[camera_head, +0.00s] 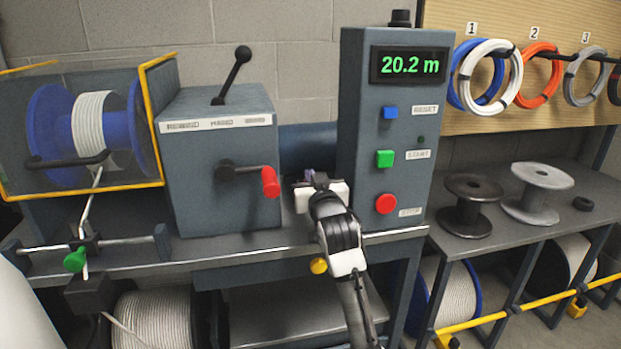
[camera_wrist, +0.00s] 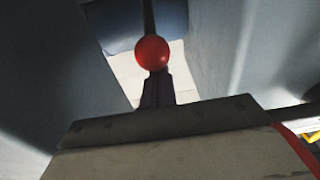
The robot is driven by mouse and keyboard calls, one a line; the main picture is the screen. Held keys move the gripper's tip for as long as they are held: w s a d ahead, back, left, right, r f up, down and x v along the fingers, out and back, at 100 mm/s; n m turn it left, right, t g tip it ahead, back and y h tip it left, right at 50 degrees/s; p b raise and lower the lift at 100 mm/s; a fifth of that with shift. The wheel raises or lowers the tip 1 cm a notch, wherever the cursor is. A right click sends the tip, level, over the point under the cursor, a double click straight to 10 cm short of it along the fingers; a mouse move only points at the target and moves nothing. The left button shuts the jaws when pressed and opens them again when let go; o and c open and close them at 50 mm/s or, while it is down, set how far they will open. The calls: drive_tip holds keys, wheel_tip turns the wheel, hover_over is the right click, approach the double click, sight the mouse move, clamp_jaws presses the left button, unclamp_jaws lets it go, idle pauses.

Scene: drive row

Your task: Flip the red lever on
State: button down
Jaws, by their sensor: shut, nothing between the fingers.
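A red ball knob (camera_wrist: 152,52) sits at the end of a dark rod (camera_wrist: 149,16) in the wrist view, in the gap between two grey surfaces. In the head view it does not show; my arm and gripper cover that spot. My gripper (camera_head: 308,178) reaches into the gap between the grey gearbox (camera_head: 217,165) and the control column (camera_head: 350,115). Its dark fingertips (camera_wrist: 157,88) are shut and empty, just below the red knob in the wrist picture. I cannot tell whether they touch it. I cannot tell the lever's position from its visible part.
A crank with a red grip (camera_head: 269,182) sticks out of the gearbox, close left of my gripper. A black-knobbed lever (camera_head: 240,58) stands on top. The column carries blue, green and red buttons (camera_head: 385,204). Spools (camera_head: 471,203) stand on the right bench.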

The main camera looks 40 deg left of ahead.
drive_tip(key=shift+s+d+f, duration=0.1)
drive_tip(key=shift+f, duration=0.3)
drive_tip(key=r+p, duration=0.2)
drive_tip(key=r, duration=0.1)
drive_tip(key=r+p, duration=0.1)
drive_tip(key=shift+w+a+r+p, duration=0.25)
drive_tip(key=shift+a+r+p, duration=0.05)
drive_tip(key=shift+p, duration=0.1)
drive_tip(key=f+b+v, duration=0.1)
drive_tip(key=v, duration=0.9)
drive_tip(key=shift+b, duration=0.35)
drive_tip(key=shift+s+r, duration=0.1)
drive_tip(key=shift+r, duration=0.05)
